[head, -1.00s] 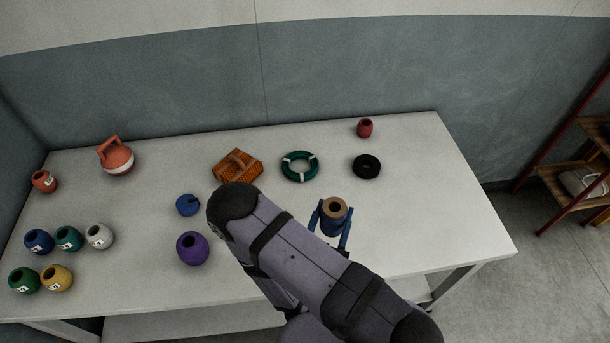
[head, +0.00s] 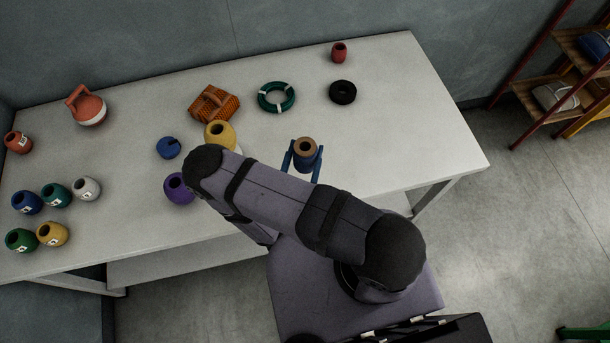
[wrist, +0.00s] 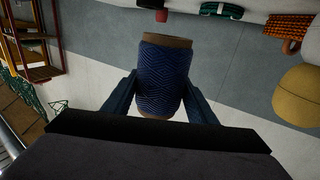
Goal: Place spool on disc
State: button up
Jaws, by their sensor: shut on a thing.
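My gripper (head: 302,163) is shut on the spool (head: 306,152), which has dark blue twine on a brown core. In the wrist view the spool (wrist: 164,78) sits between the two blue fingers (wrist: 160,98). In the head view it is upright, its round end facing up, over the right part of the table. The black disc (head: 342,92), a thick ring with a central hole, lies flat on the table beyond the spool and a little to its right. The spool and disc are apart. The spool's height above the table is hard to tell.
The table between spool and disc is clear.

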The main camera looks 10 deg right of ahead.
aim_at(305, 170)
jog(key=shift+f+b, duration=1.9)
jog(key=shift+f, duration=0.55)
jog(key=shift+f+b, duration=1.9)
jog(key=shift+f, duration=0.35)
jog(key=shift+f, duration=0.3)
jog(key=o, duration=1.2)
jog(key=shift+r, duration=0.1)
